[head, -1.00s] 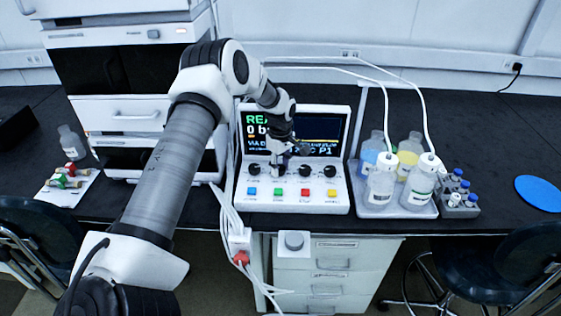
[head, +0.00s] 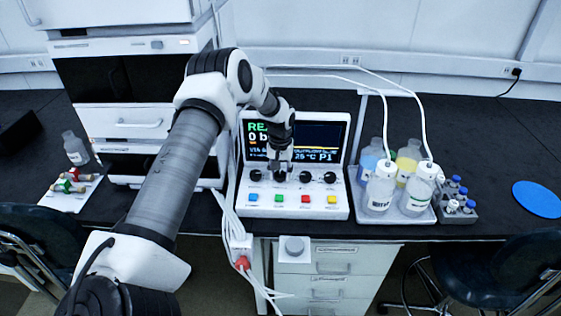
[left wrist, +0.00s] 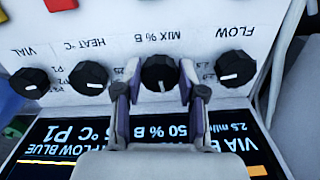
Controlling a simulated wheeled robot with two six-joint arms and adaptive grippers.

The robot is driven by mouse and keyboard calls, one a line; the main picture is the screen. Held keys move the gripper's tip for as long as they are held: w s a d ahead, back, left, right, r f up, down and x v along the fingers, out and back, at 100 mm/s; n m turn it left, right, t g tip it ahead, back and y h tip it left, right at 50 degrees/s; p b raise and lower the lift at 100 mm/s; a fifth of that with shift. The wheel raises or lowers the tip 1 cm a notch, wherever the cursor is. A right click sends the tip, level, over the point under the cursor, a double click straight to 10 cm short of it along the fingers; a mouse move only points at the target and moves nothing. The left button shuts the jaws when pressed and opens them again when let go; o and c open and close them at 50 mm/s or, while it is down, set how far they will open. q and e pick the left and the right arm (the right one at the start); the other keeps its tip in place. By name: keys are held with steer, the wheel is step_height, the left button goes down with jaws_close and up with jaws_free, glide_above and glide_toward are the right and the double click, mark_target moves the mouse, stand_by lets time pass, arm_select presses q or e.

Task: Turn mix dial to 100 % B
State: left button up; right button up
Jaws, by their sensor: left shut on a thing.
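The mix dial is the black knob under the label MIX % B. It shows in the left wrist view (left wrist: 160,74), which is upside down, and partly in the head view (head: 279,177). My left gripper (left wrist: 159,70) has one finger on each side of it and is shut on it; it also shows in the head view (head: 280,168). The knob's white mark points toward the screen (left wrist: 160,130). The screen reads "50 % B", partly covered by my gripper. My right gripper is not in view.
The flow dial (left wrist: 236,68) and heat dial (left wrist: 90,78) stand close on either side; the vial dial (left wrist: 30,83) is farther off. Coloured buttons, including a red one (head: 306,199), line the console front. A bottle tray (head: 408,218) stands right of the console.

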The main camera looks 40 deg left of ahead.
arm_select(q)
steer(key=m, duration=0.4)
steer(key=shift+s+f+m, duration=0.25)
steer(key=shift+m, duration=0.05)
steer(key=m+b, duration=0.1)
steer(key=m, duration=0.3)
steer(key=shift+a+m, duration=0.15)
steer(key=shift+m, duration=0.15)
steer(key=m+b, duration=0.1)
steer(key=m, duration=0.3)
steer(key=shift+w+a+m+b, duration=0.1)
steer(key=shift+m+b, duration=0.4)
steer(key=shift+m, duration=1.7)
steer(key=o, duration=1.1)
steer(key=shift+w, duration=0.1)
steer(key=shift+o, duration=0.2)
steer(key=shift+w+r, duration=0.1)
steer(key=shift+r, duration=0.1)
